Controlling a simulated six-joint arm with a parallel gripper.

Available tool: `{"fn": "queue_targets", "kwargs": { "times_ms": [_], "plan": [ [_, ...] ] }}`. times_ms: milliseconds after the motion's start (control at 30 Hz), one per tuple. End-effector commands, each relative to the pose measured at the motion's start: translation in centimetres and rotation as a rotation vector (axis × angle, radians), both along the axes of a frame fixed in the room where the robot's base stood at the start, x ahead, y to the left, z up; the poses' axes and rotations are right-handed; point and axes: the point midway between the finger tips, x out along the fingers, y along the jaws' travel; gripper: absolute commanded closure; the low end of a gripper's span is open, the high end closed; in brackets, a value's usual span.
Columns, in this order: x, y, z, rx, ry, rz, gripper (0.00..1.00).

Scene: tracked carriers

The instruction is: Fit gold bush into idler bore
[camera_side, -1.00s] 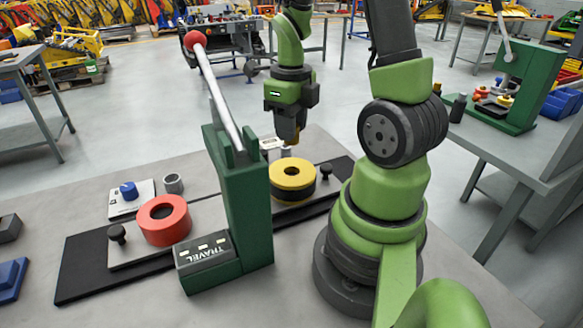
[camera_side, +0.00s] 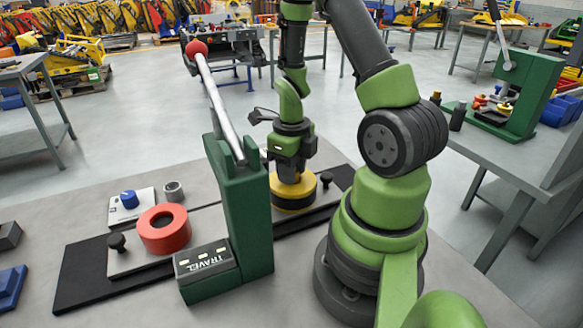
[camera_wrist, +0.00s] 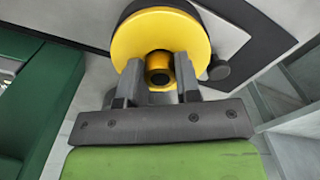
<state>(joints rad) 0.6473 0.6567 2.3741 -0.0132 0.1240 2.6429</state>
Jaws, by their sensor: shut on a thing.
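The yellow and black wheel (camera_side: 294,201), which I take for the idler, lies flat on a plate behind the green press. Its yellow face (camera_wrist: 130,42) fills the upper middle of the wrist view. My gripper (camera_wrist: 157,82) is shut on the gold bush (camera_wrist: 158,66), which shows end-on between the fingers over the wheel's middle. In the side view my gripper (camera_side: 291,172) is right down at the wheel's top. There the bush and bore are hidden, so I cannot tell how deep the bush sits.
The green lever press (camera_side: 242,215) stands close left of my gripper, its steel lever sloping up to a red ball. A red ring (camera_side: 165,235), a grey ring (camera_side: 173,191) and a blue-knobbed block (camera_side: 129,199) lie farther left. A black knob (camera_side: 326,180) stands right of the wheel.

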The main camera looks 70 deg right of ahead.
Motion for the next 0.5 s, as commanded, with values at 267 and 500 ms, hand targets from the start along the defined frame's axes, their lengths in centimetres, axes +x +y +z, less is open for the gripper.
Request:
{"fn": "queue_targets", "kwargs": {
  "times_ms": [267,500],
  "plan": [
    [0.01,0.00,-0.11,0.000,0.000,0.000,0.44],
    [0.03,-0.02,0.26,-0.001,-0.001,0.000,0.44]
  ]
}}
